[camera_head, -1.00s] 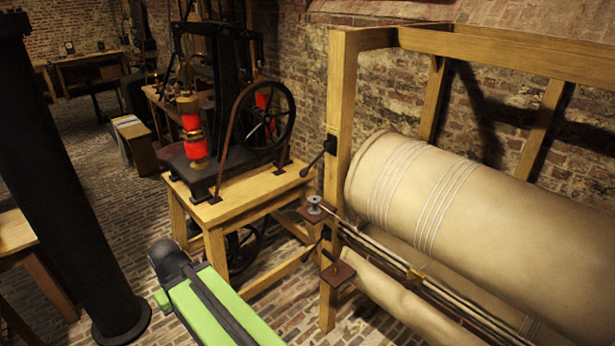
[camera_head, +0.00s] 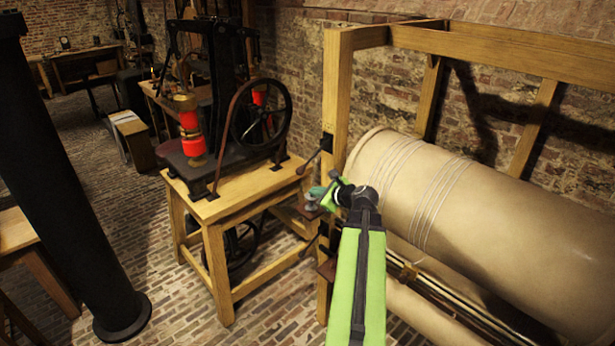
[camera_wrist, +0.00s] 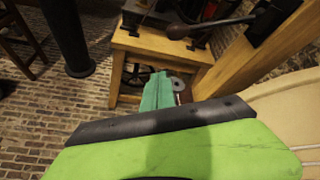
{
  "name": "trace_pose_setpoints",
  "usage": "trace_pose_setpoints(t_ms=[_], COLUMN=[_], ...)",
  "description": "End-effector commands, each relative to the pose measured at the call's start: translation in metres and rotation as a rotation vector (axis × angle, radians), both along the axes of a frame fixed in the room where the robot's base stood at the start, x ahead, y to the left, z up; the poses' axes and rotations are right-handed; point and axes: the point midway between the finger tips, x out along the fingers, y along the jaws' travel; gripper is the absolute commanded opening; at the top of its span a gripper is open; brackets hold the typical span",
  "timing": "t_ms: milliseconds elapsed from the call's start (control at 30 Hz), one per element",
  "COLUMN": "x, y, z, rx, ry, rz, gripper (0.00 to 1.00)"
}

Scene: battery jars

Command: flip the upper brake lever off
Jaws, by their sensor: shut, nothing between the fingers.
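The upper brake lever (camera_head: 313,163) is a dark lever with a knobbed end, on a black mount on the wooden post. It points down to the left in the head view. In the wrist view the lever (camera_wrist: 212,24) crosses the top, its knob toward the left. My gripper (camera_head: 317,194) is shut and empty, just below the lever in the head view. In the wrist view the gripper (camera_wrist: 158,88) is below the knob, with a visible gap in the picture. My arm hides part of the post and the lower mechanism.
A large cream roller (camera_head: 480,220) lies right of the post (camera_head: 337,95). A small metal spool (camera_wrist: 178,84) sits close beside my gripper. A wooden table (camera_head: 232,207) carries a machine with a black wheel (camera_head: 261,113). A dark column (camera_head: 65,190) stands at left; brick floor between is clear.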

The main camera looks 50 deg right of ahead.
Motion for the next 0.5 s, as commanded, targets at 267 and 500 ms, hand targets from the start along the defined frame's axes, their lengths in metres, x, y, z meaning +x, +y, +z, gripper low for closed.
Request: trace_pose_setpoints(t_ms=[267, 500], x=[-0.021, -0.017], y=[-0.030, -0.030], z=[0.011, 0.008], rx=[0.076, 0.073], ry=[-0.065, -0.062], rz=[-0.105, -0.103], gripper=[0.00, 0.00])
